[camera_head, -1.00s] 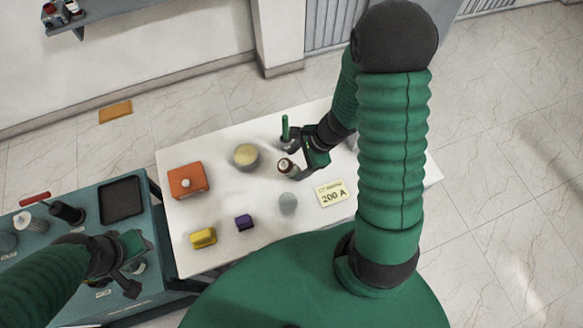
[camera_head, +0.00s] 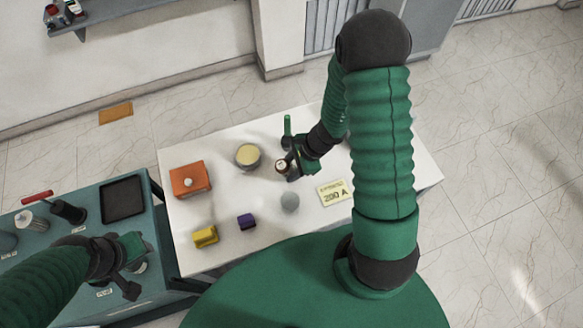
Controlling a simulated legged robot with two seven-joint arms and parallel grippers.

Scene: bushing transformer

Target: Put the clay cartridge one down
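A small dark cartridge with a pale top (camera_head: 281,166), which I take as the clay cartridge, is at my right gripper (camera_head: 290,166), over the middle of the white table (camera_head: 225,222). The gripper's fingers appear closed around its side. I cannot tell whether its base touches the table top. My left gripper (camera_head: 133,267) hangs over the teal cart (camera_head: 155,225) at the left, its two fingers apart with nothing clearly held.
Around the cartridge stand a bowl with yellowish contents (camera_head: 248,155), a green upright rod (camera_head: 287,125), a grey ball (camera_head: 290,201) and a "200 A" card (camera_head: 334,192). An orange box (camera_head: 190,179), yellow block (camera_head: 205,236) and purple block (camera_head: 246,221) lie farther left.

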